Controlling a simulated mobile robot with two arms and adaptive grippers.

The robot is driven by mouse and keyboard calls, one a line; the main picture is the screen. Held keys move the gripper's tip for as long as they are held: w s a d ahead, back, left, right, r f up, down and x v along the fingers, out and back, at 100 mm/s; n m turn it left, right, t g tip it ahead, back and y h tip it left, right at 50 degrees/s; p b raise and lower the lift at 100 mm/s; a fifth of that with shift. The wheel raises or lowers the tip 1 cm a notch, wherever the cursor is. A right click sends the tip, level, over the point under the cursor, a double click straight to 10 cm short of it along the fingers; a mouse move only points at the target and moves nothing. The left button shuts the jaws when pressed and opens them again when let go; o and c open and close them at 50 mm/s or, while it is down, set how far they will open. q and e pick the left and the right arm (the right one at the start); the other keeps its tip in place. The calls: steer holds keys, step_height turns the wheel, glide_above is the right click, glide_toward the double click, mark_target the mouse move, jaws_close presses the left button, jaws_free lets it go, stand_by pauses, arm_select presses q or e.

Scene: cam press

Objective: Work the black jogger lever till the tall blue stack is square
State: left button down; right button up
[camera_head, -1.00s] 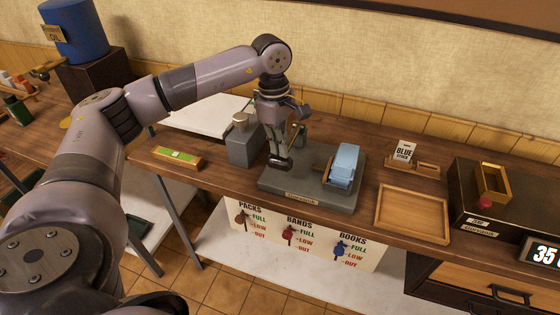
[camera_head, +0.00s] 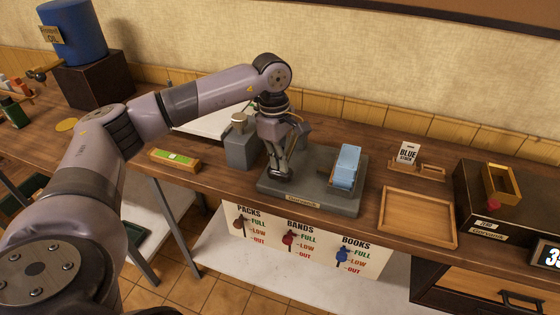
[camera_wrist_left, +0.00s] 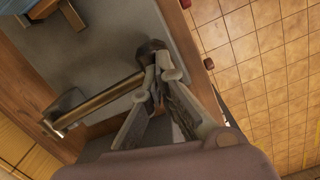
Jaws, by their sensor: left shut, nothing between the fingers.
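The tall blue stack (camera_head: 347,166) stands on the right part of the jogger's grey base (camera_head: 322,203). It looks nearly upright, but I cannot tell whether every edge is square. My left gripper (camera_head: 282,176) points down over the left part of the base. In the left wrist view its fingers (camera_wrist_left: 160,75) are shut with nothing between them. They are right beside the lever's dark knob (camera_wrist_left: 150,48); contact is unclear. A brass-coloured rod (camera_wrist_left: 95,103) runs from the fingers toward lower left. The head view mostly hides the lever behind the gripper. My right gripper is out of view.
A grey block-shaped device (camera_head: 240,148) stands left of the jogger. A wooden tray (camera_head: 417,218) lies empty to the right, with a BLUE card (camera_head: 408,153) behind it. A dark box (camera_head: 480,215) carries a gold frame (camera_head: 501,184). The bench's front edge is close to the base.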

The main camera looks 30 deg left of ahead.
arm_select(q)
steer(key=shift+a+r, duration=0.1)
steer(key=shift+r, duration=0.05)
steer(key=shift+a+r, duration=0.2)
steer(key=shift+a, duration=0.55)
steer(key=shift+a+r, duration=0.2)
steer(key=shift+a, duration=0.5)
steer(key=shift+r, duration=0.5)
step_height(320, 180, up, 11)
steer(key=a, duration=0.1)
steer(key=shift+a, duration=0.15)
